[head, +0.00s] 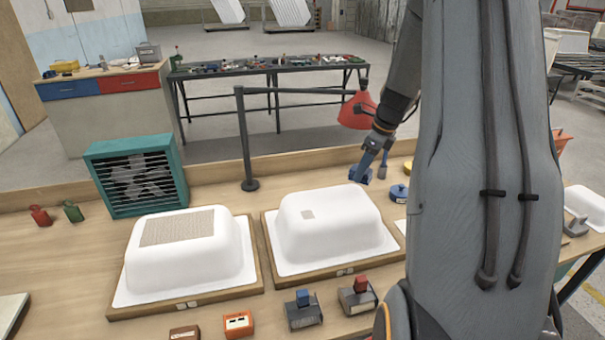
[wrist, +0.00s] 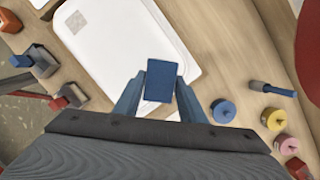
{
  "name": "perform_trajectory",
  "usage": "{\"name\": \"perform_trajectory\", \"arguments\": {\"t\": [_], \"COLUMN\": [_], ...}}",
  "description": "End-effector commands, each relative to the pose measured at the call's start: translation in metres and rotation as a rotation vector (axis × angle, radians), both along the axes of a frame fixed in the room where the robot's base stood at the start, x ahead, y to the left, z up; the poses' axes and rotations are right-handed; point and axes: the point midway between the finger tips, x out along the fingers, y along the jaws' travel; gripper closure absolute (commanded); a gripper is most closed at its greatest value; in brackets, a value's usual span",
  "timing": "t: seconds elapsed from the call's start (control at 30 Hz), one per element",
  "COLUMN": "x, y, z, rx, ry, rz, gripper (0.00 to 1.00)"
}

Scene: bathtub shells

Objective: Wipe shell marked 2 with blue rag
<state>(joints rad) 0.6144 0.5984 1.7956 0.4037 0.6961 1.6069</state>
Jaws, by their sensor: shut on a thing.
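Two white upturned bathtub shells lie on wooden boards. The left shell (head: 190,258) has a large brownish speckled patch on top. The right shell (head: 335,232) has one small greyish patch; the wrist view shows this shell (wrist: 125,45) and its patch (wrist: 75,14) too. The small plates on the boards' front edges are unreadable, so I cannot tell which is marked 2. My gripper (head: 370,163) is shut on a blue folded rag (wrist: 160,82). It holds the rag near the right shell's far right corner; whether they touch is unclear.
A red lamp shade (head: 357,110) hangs close behind my gripper. A grey post (head: 245,140) and a teal fan (head: 137,175) stand behind the shells. A blue round pot (wrist: 223,110) stands beside my gripper. Several small tools line the front. My arm hides the bench's right part.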

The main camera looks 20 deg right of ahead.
Motion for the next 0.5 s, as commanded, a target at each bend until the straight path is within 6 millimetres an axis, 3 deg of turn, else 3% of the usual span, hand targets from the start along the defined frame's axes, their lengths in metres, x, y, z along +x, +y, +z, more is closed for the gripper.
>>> {"name": "perform_trajectory", "arguments": {"t": [0.2,0.5], "x": [0.000,0.001], "y": [0.002,0.003], "z": [0.022,0.034], "rx": [0.000,0.000], "ry": [0.000,0.000], "rz": [0.003,0.005], "gripper": [0.84,0.84]}}
